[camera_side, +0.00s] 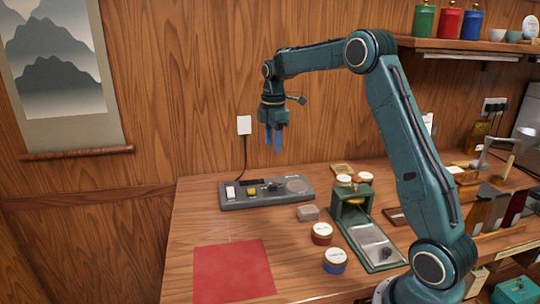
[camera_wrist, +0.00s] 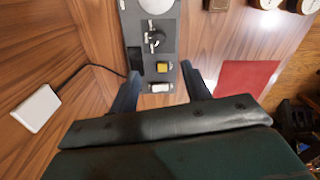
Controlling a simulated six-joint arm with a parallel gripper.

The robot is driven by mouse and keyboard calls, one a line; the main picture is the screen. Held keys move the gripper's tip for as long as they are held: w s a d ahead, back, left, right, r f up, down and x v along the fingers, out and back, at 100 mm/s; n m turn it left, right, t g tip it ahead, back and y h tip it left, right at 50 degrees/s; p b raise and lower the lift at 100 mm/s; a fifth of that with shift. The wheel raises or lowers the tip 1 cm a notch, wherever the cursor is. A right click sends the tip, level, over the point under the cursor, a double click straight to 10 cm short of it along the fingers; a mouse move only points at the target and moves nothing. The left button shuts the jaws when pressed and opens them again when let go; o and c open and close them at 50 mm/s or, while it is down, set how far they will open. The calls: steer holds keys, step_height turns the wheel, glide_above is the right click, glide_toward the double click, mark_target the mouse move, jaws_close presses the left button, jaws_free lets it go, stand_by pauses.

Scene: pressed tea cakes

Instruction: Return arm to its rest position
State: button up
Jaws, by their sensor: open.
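My gripper (camera_side: 274,139) hangs in the air above the back left of the wooden table (camera_side: 195,225), fingers pointing down. In the wrist view the two fingers of my gripper (camera_wrist: 160,90) stand apart with nothing between them. Below them is a long grey device (camera_side: 266,193) with switches, a yellow button and a round plate, which also shows in the wrist view (camera_wrist: 133,35). My gripper is well clear of it and touches nothing.
A red mat (camera_side: 233,272) lies at the front left. A green press-like stand (camera_side: 352,203), a red tin (camera_side: 322,233) and a blue tin (camera_side: 335,261) stand mid-table. A shelf (camera_side: 465,46) with canisters is at upper right. A white wall socket (camera_side: 244,125) has a cable.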

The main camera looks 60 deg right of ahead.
steer(key=s+a+r+m+t, duration=0.3)
steer(key=s+a+r+m, duration=0.2)
steer(key=s+a+r, duration=0.65)
steer(key=s+a+f+m+t, duration=0.1)
steer(key=s+a+f+m, duration=0.2)
steer(key=s, duration=0.6)
steer(key=s+a+f+m+t, duration=0.1)
steer(key=s+a+f+m, duration=0.2)
steer(key=s+a, duration=0.4)
steer(key=shift+s+a+t, duration=0.15)
steer(key=shift+s+t, duration=0.15)
steer(key=shift+s, duration=0.6)
